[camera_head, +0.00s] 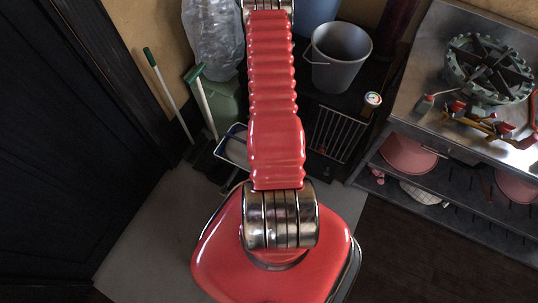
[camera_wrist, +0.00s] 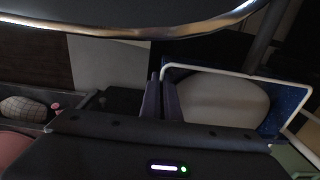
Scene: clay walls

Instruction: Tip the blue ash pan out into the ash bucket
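The blue ash pan (camera_wrist: 288,103) is at the right of the wrist view, with a white rim and a pale grey heap of ash inside. My gripper (camera_wrist: 163,85) has its two dark fingers close together on the pan's near left edge, with the rim between them. In the head view part of the pan (camera_head: 236,130) shows left of my red arm, which hides my gripper there. A grey bucket (camera_head: 336,75) with a wire handle, seemingly the ash bucket, stands right of my arm; its inside looks empty from here.
A metal bench (camera_head: 415,90) with a green ring burner (camera_head: 488,68) stands at the right, pink pots on its lower shelf. A wire rack (camera_head: 335,133) is below the bucket. A clear bag (camera_head: 213,40) and green-handled tools (camera_head: 203,100) stand left of my arm.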

